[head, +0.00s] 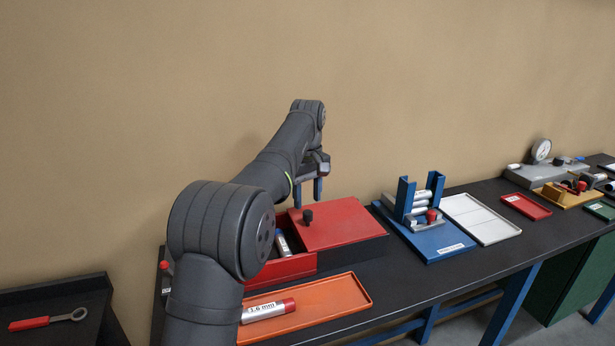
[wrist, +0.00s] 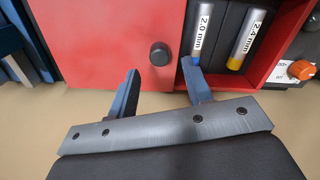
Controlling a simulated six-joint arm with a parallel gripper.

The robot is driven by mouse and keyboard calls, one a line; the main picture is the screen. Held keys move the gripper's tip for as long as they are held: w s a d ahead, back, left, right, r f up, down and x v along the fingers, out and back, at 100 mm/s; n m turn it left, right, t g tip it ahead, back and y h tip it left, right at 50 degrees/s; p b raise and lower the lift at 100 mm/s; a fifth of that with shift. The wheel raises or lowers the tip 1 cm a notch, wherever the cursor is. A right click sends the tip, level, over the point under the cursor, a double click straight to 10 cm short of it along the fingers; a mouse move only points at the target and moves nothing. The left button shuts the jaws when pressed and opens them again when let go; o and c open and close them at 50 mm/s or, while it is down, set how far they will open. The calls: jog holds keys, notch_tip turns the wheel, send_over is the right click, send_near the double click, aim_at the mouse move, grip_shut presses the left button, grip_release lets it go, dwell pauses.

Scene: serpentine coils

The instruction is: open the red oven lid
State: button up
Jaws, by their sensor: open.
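The red oven lid (head: 342,224) is a flat plate with a black knob (head: 307,216) near its left edge. It covers the right part of the red oven box (head: 290,268); the left part is uncovered, with tubes inside. My gripper (head: 308,194) is open and empty above the knob, fingers pointing down. In the wrist view the lid (wrist: 100,35) fills the upper middle. The knob (wrist: 159,54) shows just beyond the gap between my open fingers (wrist: 161,82), apparently touching neither. A blue-ended tube (wrist: 200,35) and a yellow-ended tube (wrist: 245,42) lie in the uncovered part.
An orange tray (head: 335,298) with a red-capped 1.6 mm tube (head: 268,311) lies in front of the oven. A blue stand (head: 428,232) holding tubes is to the right, beside a white tray (head: 482,219). My arm hides the oven's left part in the head view.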

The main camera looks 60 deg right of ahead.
aim_at(307, 212)
notch_tip(307, 212, up, 8)
jog(key=shift+f, duration=0.25)
dwell(0.6)
notch_tip(307, 212, down, 12)
jog(key=shift+f, duration=0.15)
jog(key=shift+w+a, duration=0.1)
jog(key=shift+a, duration=0.05)
dwell(0.5)
notch_tip(307, 212, up, 10)
dwell(0.9)
